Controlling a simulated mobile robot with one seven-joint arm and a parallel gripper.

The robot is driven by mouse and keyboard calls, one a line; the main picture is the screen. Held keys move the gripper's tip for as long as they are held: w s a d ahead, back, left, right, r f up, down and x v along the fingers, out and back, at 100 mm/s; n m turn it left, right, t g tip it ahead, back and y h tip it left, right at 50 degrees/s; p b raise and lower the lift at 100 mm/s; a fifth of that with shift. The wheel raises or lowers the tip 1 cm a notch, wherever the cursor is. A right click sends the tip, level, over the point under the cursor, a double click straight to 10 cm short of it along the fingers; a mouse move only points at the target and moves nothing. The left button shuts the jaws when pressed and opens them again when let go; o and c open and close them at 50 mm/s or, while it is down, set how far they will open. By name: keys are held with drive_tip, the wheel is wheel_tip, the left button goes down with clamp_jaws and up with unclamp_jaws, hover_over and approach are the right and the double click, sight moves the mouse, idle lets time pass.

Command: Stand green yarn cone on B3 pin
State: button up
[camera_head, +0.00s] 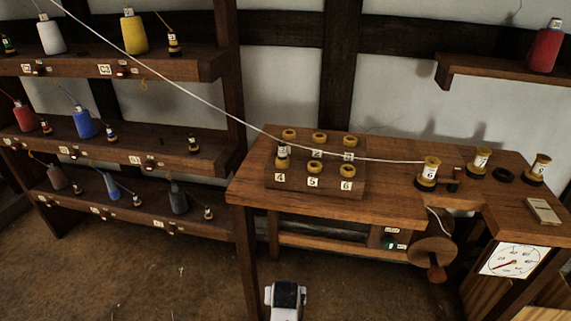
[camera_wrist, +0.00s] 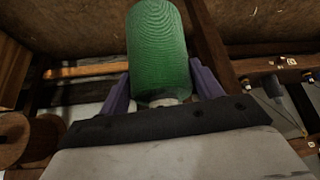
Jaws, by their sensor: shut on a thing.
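The green yarn cone (camera_wrist: 158,45) is between the two purple fingers of my gripper (camera_wrist: 162,84) in the wrist view, and the gripper is shut on it. The cone does not show in the head view. In the head view a three-tier rack stands at left. Its middle shelf (camera_head: 172,158) holds a red cone (camera_head: 24,117) and a blue cone (camera_head: 83,124). The right place on that shelf has no cone, only a small dark bobbin (camera_head: 193,144). The shelf labels are too small to read surely, so I cannot confirm which pin is B3.
A wooden bench (camera_head: 390,200) at right carries a numbered block (camera_head: 315,178) of bobbins and several larger bobbins. A white cord (camera_head: 200,98) slants from the upper left to a bobbin (camera_head: 430,170) on the bench. The floor before the rack is clear.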

drive_tip(key=s+f, duration=0.4)
drive_tip(key=f, duration=0.1)
drive_tip(key=shift+s+f, duration=0.2)
drive_tip(key=shift+s, duration=0.05)
idle(0.7)
